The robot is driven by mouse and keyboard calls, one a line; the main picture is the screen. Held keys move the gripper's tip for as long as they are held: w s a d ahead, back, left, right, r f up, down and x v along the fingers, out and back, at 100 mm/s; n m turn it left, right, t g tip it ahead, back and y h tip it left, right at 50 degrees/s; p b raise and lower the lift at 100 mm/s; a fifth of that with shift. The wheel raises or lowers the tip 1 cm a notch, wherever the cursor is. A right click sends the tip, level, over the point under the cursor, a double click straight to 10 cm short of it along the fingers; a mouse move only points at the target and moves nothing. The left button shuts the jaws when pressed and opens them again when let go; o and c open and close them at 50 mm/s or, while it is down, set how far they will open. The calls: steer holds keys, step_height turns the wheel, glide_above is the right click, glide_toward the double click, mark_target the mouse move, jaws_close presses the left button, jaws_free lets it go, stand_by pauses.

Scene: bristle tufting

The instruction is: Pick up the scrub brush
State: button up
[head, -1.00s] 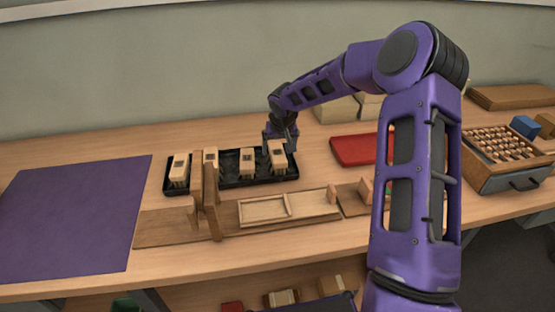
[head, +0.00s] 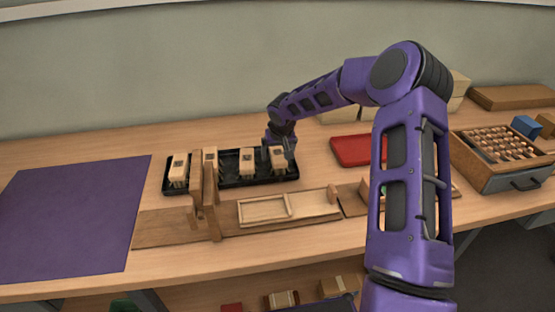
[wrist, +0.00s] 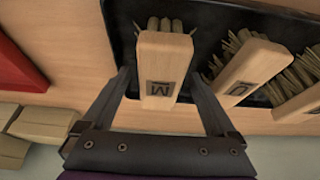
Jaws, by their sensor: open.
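Several scrub brushes with pale wooden blocks and tan bristles stand in a black tray (head: 228,183). The rightmost brush (head: 278,158) also shows in the wrist view (wrist: 165,60), with a dark square letter mark on its block. My gripper (head: 279,147) is at this brush. In the wrist view my gripper (wrist: 160,76) is open, with one finger on each side of the block. Whether the fingers touch it I cannot tell. A second brush (wrist: 253,68) with a similar mark stands close by the right finger.
A wooden fixture with an upright post (head: 210,195) and a shallow wooden tray (head: 264,209) lie in front. A red board (head: 352,150) is to the right, a purple mat (head: 70,220) to the left. A bead-filled box (head: 505,175) stands far right.

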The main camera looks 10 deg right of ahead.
steer(key=shift+f, duration=0.1)
stand_by(0.3)
jaws_close()
stand_by(0.4)
